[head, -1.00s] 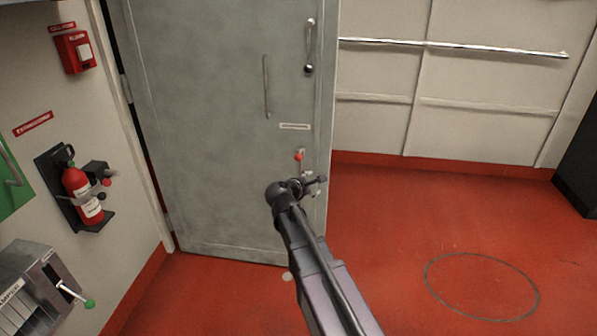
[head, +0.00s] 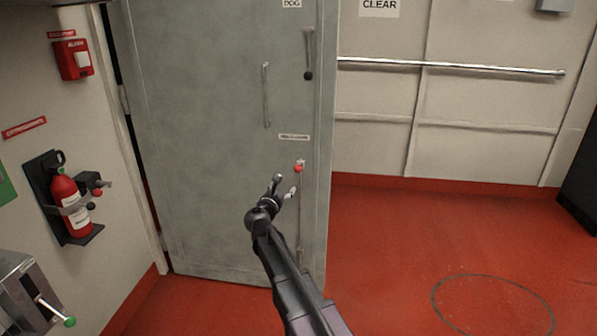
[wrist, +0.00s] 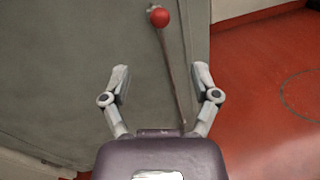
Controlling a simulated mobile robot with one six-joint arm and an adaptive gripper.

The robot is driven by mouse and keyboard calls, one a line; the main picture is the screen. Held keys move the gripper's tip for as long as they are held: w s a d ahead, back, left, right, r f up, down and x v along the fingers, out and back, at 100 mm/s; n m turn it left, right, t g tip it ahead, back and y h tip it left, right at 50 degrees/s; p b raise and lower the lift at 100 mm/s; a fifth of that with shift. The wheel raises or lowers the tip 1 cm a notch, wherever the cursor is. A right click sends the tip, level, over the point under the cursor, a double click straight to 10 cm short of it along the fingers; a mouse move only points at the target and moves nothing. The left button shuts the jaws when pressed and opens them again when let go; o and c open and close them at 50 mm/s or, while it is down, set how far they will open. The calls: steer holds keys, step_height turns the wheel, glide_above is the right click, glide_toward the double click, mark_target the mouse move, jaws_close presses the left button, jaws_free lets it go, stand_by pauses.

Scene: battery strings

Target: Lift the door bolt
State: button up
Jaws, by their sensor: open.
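The door bolt is a thin rod with a red knob (head: 299,168), low on the grey door (head: 210,150) near its right edge. In the wrist view the red knob (wrist: 159,17) is at the top, and its rod runs down between my fingers toward the gripper body. My gripper (head: 284,185) is open in front of the door, just below and left of the knob. Its two fingers (wrist: 160,75) stand wide apart on either side of the rod in the wrist view. The knob lies beyond the fingertips. I see no contact; the rod's lower end is partly hidden.
A dark-knobbed lever (head: 309,53) and a vertical handle (head: 265,95) are higher on the door. A fire extinguisher (head: 70,205) and a box with a green-tipped lever (head: 28,290) are on the left. The red floor (head: 430,240) to the right is clear.

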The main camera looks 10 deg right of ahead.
mark_target(296, 170)
steer(key=shift+w, duration=0.15)
steer(key=x, duration=1.3)
steer(key=shift+w+d, duration=0.15)
steer(key=shift+d, duration=0.05)
jaws_close()
